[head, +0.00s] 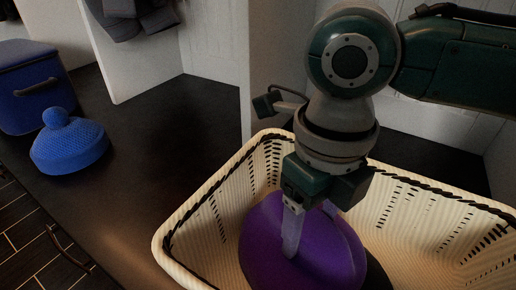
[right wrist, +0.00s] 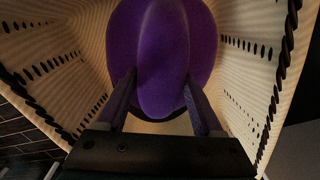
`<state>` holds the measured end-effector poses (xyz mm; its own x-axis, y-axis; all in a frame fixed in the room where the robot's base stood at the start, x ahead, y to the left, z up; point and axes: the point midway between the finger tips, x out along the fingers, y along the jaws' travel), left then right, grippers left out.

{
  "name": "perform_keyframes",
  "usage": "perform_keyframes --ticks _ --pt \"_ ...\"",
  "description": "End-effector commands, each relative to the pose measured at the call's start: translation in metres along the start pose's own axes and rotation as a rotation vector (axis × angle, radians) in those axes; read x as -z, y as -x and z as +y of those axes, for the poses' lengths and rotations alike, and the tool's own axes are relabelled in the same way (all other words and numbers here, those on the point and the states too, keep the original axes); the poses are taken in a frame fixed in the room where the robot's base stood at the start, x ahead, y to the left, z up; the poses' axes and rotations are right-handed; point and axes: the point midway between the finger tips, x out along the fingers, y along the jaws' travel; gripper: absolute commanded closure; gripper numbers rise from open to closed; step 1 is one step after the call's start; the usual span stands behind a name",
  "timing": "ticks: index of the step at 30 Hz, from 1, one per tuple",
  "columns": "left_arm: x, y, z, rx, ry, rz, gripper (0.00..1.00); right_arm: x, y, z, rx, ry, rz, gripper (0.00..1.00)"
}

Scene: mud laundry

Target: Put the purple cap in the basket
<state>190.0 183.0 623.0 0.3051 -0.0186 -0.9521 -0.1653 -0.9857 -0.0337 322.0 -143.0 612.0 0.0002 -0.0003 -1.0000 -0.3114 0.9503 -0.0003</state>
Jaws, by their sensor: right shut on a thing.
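The purple cap (head: 262,240) is inside the cream woven basket (head: 185,238), below the rim at its near left part. My right gripper (head: 310,232) reaches down into the basket and is shut on the cap, with one finger lying across its outer side. In the right wrist view the cap (right wrist: 165,60) sits between the two fingers (right wrist: 160,105), with the basket's slotted walls (right wrist: 55,60) on both sides. I cannot tell whether the cap touches the basket floor. My left gripper is not in view.
The basket stands on a dark bench top (head: 150,110). A blue beanie with a pompom (head: 70,145) and a blue box with a dark handle (head: 30,85) are at the left. White partitions (head: 275,60) rise behind. Bare bench lies between beanie and basket.

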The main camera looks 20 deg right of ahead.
Motion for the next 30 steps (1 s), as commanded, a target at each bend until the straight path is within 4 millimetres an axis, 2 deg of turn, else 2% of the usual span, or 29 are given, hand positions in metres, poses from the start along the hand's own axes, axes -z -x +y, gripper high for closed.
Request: perform_keyframes --ticks 6,7,14,23,26,30 --pt "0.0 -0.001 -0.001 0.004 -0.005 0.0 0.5 0.0 -0.003 0.0 0.001 -0.001 0.0 1.0" --pt "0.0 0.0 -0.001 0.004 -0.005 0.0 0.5 0.0 -0.002 0.0 0.001 -0.001 0.0 0.28" --pt "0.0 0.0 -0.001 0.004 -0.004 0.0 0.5 0.0 -0.002 0.0 0.0 -0.001 0.0 0.03" --pt "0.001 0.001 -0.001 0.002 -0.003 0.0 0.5 0.0 0.002 0.0 0.0 -0.001 -0.001 0.02" --pt "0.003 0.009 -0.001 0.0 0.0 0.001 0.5 -0.001 0.015 -0.001 0.001 -0.001 -0.004 0.02" --pt "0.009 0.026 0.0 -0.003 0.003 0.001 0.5 -0.001 0.047 -0.001 0.001 0.0 -0.004 0.02"
